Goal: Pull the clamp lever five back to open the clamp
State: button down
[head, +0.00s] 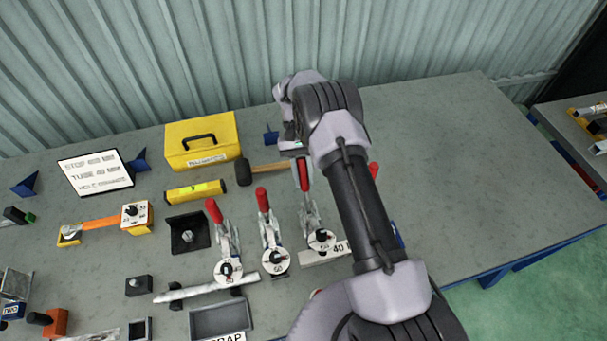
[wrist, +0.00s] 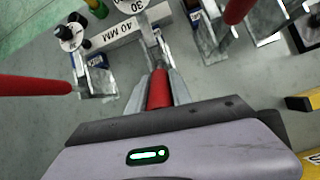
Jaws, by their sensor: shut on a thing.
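My gripper (head: 301,152) is above the far middle of the workbench, and its fingers also show in the wrist view (wrist: 160,92). It is shut on the red handle (wrist: 160,88) of a toggle clamp lever. In the head view this red handle (head: 304,174) stands upright just below my gripper. Its metal clamp body (head: 311,215) is behind a round numbered disc (head: 321,240) near a plate marked 40 MM (wrist: 136,32). I cannot read a label that names this lever as five.
Two more red-handled clamps (head: 225,235) (head: 268,225) stand to the left. Another red handle (head: 373,170) shows partly behind my arm. A hammer (head: 262,170) lies close to my gripper. A yellow toolbox (head: 201,141) is at back left. The bench's right side is clear.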

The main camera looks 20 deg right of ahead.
aim_at(301, 158)
jog(key=c, duration=1.1)
grip_release()
jog(key=shift+c, duration=0.2)
jog(key=shift+r, duration=0.15)
jog(key=v, duration=0.7)
jog(key=shift+w+r+p, duration=0.1)
jog(key=shift+r+p, duration=0.05)
jog(key=shift+p, duration=0.25)
